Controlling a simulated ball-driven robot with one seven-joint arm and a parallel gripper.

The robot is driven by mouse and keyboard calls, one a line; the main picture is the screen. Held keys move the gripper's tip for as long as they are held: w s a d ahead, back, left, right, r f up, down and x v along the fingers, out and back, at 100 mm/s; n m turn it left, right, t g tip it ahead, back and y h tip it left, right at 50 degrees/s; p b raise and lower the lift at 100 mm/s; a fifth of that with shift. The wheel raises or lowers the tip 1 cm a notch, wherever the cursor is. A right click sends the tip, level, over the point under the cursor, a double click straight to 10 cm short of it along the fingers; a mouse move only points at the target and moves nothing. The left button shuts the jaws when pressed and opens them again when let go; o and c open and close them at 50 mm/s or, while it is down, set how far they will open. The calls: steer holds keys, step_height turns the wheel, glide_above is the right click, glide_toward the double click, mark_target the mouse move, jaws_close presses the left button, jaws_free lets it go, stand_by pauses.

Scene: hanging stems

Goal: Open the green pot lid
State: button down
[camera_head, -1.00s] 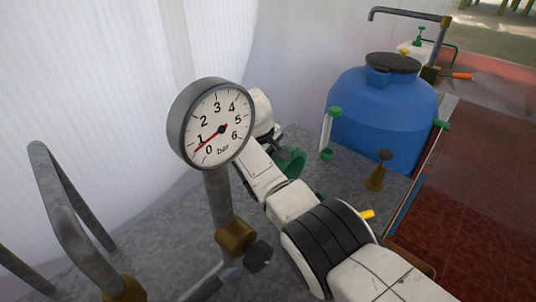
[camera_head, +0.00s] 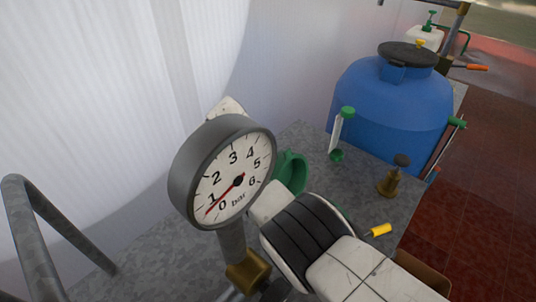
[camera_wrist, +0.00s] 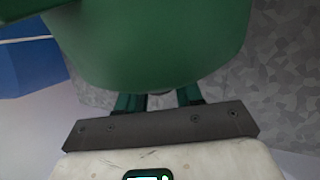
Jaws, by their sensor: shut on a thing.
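In the wrist view a large, smooth green rounded body (camera_wrist: 160,45) fills the top and middle, very close to the camera. It looks like the green pot or its lid; I cannot tell which part shows. My gripper (camera_wrist: 160,97) is shut on part of it, with its dark green fingers reaching under its lower edge. The gripped spot is hidden behind the green body. In the head view a curved green piece (camera_head: 291,172) shows just right of the gauge, beside my white arm. The gauge hides my gripper there.
A pressure gauge (camera_head: 224,172) on a pipe stands close in front of my arm. A blue barrel (camera_head: 390,105) with a black lid, a green-capped tube (camera_head: 341,130) and a brass valve (camera_head: 392,178) stand to the right. A grey metal rail (camera_head: 40,230) is at left.

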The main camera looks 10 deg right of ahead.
stand_by(0.4)
steer(key=shift+w, duration=0.1)
steer(key=c, duration=0.8)
jaws_free()
steer(key=shift+f+b, duration=0.1)
steer(key=shift+b, duration=0.55)
